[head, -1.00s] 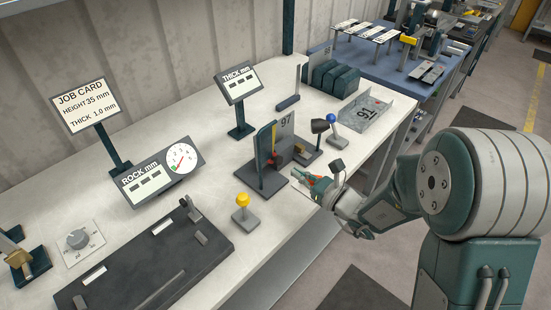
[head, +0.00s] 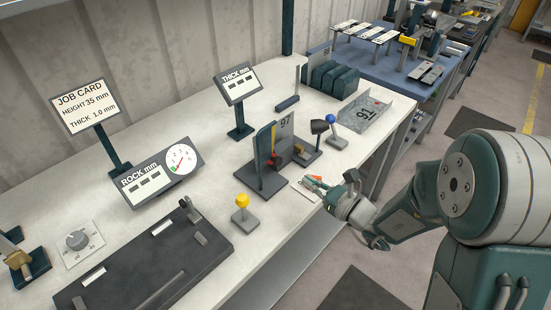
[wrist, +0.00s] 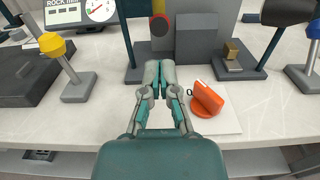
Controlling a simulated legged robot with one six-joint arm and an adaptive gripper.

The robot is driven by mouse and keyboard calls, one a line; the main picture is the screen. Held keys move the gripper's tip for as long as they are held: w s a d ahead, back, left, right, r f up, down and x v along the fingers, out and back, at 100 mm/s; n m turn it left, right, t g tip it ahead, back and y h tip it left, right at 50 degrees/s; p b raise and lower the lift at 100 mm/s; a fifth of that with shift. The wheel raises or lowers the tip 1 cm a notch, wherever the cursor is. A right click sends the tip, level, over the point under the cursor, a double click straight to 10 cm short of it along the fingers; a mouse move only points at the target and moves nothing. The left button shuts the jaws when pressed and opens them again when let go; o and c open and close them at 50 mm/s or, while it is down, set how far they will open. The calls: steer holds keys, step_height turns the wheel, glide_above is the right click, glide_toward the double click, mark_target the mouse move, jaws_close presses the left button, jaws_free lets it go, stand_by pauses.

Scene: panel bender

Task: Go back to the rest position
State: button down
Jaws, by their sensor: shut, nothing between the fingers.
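My gripper (head: 332,184) is at the front edge of the workbench (head: 285,212), in front of the dark stand marked 97 (head: 262,180). In the wrist view its two fingers (wrist: 160,72) are together with nothing between them. In the head view the orange piece (head: 316,178) is small and beside the gripper. My arm reaches in from the right.
A yellow-knobbed lever (head: 242,202) stands left of the gripper, and a blue-knobbed lever (head: 331,120) stands behind it. A grey tray (head: 362,113) lies at the back right. Free floor (head: 350,285) lies in front of the bench.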

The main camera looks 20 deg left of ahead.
steer(key=s+d+r+n+g+h, duration=0.3)
steer(key=s+n+g, duration=0.1)
steer(key=s+n, duration=0.3)
steer(key=s+d+r+n+g+h, duration=0.2)
steer(key=s+d+r+n+g, duration=0.15)
steer(key=s+n, duration=0.35)
steer(key=s+d+r+n+t+h, duration=0.1)
steer(key=d+n+t+h, duration=0.1)
steer(key=d+h, duration=0.2)
steer(key=s+d+r+n+t+h, duration=0.2)
steer(key=d+n+h, duration=0.1)
steer(key=d, duration=0.5)
steer(key=s+d+r+n+t+h, duration=0.2)
steer(key=d+n+h, duration=0.1)
steer(key=d, duration=0.3)
steer(key=shift+d+h, duration=0.35)
steer(key=shift+h, duration=0.45)
